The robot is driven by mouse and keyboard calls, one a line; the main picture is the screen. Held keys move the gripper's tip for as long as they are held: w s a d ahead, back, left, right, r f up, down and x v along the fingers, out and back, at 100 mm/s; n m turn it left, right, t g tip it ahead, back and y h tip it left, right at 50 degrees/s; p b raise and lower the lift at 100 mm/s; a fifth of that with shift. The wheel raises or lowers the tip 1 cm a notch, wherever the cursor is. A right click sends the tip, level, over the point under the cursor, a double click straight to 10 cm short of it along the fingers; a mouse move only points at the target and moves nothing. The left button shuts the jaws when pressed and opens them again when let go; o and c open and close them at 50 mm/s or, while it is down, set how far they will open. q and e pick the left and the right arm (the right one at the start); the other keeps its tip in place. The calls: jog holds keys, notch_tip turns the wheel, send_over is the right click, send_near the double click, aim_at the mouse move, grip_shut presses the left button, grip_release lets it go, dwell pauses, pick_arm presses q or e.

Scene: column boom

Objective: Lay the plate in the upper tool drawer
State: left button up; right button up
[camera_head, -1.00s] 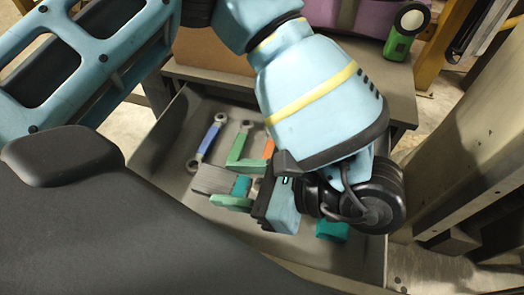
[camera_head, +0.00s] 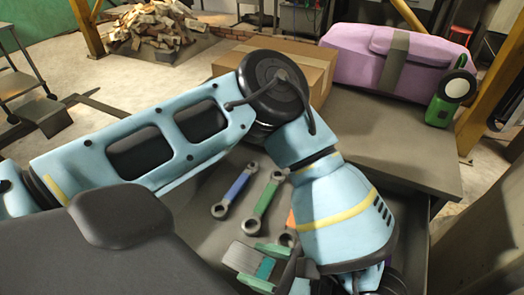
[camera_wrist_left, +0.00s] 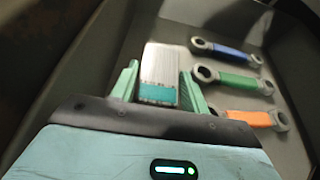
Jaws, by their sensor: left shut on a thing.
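The plate (camera_head: 243,257) is a small grey slab with a teal band at the gripper end. My left gripper (camera_head: 263,266) is shut on it, with green fingers on its two sides. In the left wrist view the plate (camera_wrist_left: 160,66) points away from the gripper (camera_wrist_left: 160,90). The drawer (camera_head: 232,228) is pulled open, and the plate is over its inside. I cannot tell whether the plate touches the drawer floor. My left arm and wrist hide the drawer's right part. My right gripper is out of view.
Blue (camera_wrist_left: 228,51), green (camera_wrist_left: 238,82) and orange (camera_wrist_left: 250,118) wrenches lie in the drawer beside the plate. On the bench top (camera_head: 385,135) stand a cardboard box (camera_head: 310,65), a purple case (camera_head: 355,55) and a green lamp-like tool (camera_head: 441,108).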

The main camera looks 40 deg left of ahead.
pick_arm(q)
jog(key=shift+f, duration=0.35)
jog(key=shift+f+b, duration=0.2)
jog(key=shift+b, duration=0.2)
jog(key=o, duration=1.3)
jog(key=shift+o, duration=0.2)
jog(key=shift+r, duration=0.1)
